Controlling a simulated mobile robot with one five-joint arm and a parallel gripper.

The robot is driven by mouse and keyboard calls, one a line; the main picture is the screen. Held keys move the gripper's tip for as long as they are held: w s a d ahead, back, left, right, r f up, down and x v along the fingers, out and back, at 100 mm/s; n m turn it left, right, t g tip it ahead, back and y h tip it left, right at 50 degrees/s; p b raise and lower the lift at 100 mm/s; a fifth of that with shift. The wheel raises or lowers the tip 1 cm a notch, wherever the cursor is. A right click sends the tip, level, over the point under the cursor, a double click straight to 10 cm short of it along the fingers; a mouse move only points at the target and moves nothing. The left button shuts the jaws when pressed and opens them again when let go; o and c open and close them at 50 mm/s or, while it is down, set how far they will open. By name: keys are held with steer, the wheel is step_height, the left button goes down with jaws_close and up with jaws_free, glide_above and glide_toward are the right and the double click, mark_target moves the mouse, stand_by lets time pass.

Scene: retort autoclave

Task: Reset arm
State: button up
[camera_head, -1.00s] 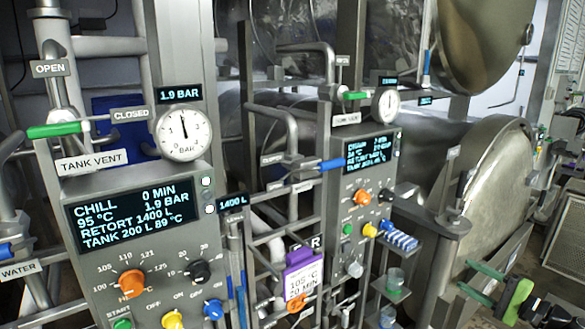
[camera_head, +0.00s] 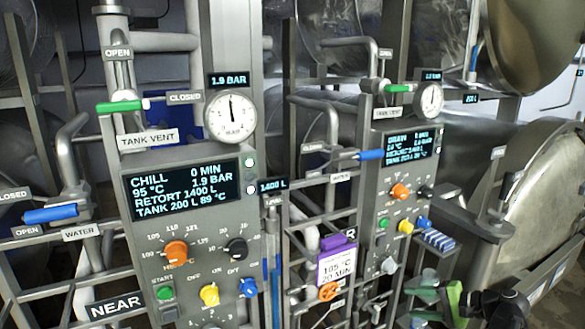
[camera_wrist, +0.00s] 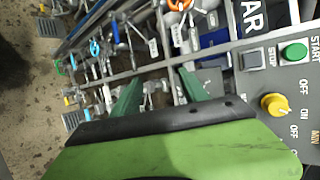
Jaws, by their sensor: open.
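My gripper (camera_head: 414,303) shows at the lower right of the head view, green, in front of the far panel's lower part. In the wrist view its two green fingers (camera_wrist: 158,92) are spread apart with nothing between them. The near control panel (camera_head: 150,262) stands left of it, with a display (camera_head: 183,188) reading CHILL 0 MIN, 95 °C, 1.9 BAR, retort 1400 L, tank 200 L 89 °C. The far panel (camera_head: 372,215) is closer to my gripper; its display is only partly legible.
A pressure gauge (camera_head: 231,116), a green tank vent handle (camera_head: 119,107) and a blue water handle (camera_head: 50,214) are at the left. A purple-topped card (camera_head: 336,262) hangs between the panels. Pipes and rails fill the middle. A round metal door (camera_head: 540,195) stands at the right.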

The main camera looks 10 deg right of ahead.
steer(key=w+a+f+n+g+h+b, duration=0.1)
steer(key=a+f+n+g+h, duration=0.1)
steer(key=a, duration=0.9)
steer(key=w+a+f+n+g+h+b, duration=0.1)
steer(key=a+f+n+g+h, duration=0.2)
steer(key=a+f+n, duration=0.3)
steer(key=w+a+f+n+g+h+b, duration=0.1)
steer(key=a+f+n+g, duration=0.3)
steer(key=a+f, duration=0.5)
steer(key=a+g+h+b, duration=0.1)
steer(key=a, duration=0.6)
steer(key=shift+w+a+f+n+h, duration=0.2)
steer(key=shift+w+n+h, duration=0.1)
steer(key=shift+w+n, duration=0.1)
